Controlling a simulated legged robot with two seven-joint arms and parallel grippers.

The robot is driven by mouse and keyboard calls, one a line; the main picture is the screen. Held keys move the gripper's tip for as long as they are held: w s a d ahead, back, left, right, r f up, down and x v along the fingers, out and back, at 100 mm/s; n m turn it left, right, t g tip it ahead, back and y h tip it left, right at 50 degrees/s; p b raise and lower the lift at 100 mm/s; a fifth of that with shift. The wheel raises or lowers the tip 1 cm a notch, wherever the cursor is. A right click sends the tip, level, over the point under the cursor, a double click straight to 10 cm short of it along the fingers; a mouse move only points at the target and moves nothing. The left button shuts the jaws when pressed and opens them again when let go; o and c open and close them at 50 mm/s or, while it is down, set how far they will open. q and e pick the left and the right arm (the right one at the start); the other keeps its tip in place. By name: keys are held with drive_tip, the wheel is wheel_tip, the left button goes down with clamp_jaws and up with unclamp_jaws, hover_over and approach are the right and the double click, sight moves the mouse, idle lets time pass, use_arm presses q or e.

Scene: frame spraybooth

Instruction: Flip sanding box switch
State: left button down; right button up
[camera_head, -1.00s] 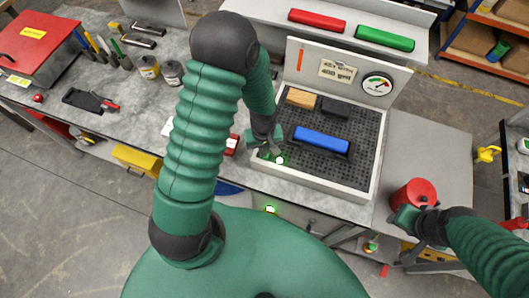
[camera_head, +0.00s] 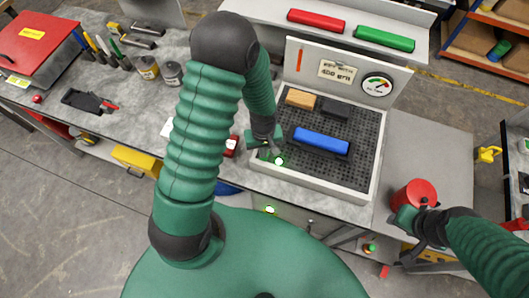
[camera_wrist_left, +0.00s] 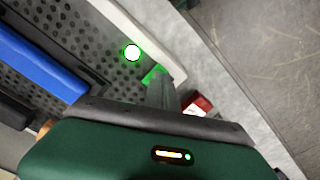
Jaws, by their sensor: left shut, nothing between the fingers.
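The sanding box (camera_head: 372,150) has a dark perforated top in a pale frame and stands in front of me on the bench. A small red-and-white part (camera_head: 231,146) sits at its left side, partly hidden by my left arm; a red part also shows beside the fingers in the left wrist view (camera_wrist_left: 197,104). I cannot make out the switch lever. My left gripper (camera_head: 267,149) is shut and empty over the box's front left corner, close to a glowing green-white spot (camera_head: 279,161). My right gripper (camera_head: 406,216) is at a red can (camera_head: 415,192); its fingers are unclear.
A blue sanding block (camera_head: 321,141), a wooden block (camera_head: 300,98) and a dark block (camera_head: 335,108) lie on the grid. A panel with a gauge (camera_head: 377,84) stands behind. Tins (camera_head: 171,73) and tools are at the left. The bench right of the box is mostly clear.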

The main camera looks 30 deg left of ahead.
idle(0.4)
use_arm(q)
drive_tip(key=shift+f+b, duration=0.65)
drive_tip(key=shift+f, duration=0.2)
idle(0.4)
drive_tip(key=shift+r, duration=0.1)
wheel_tip(320, 180, up, 7)
drive_tip(key=p, duration=0.6)
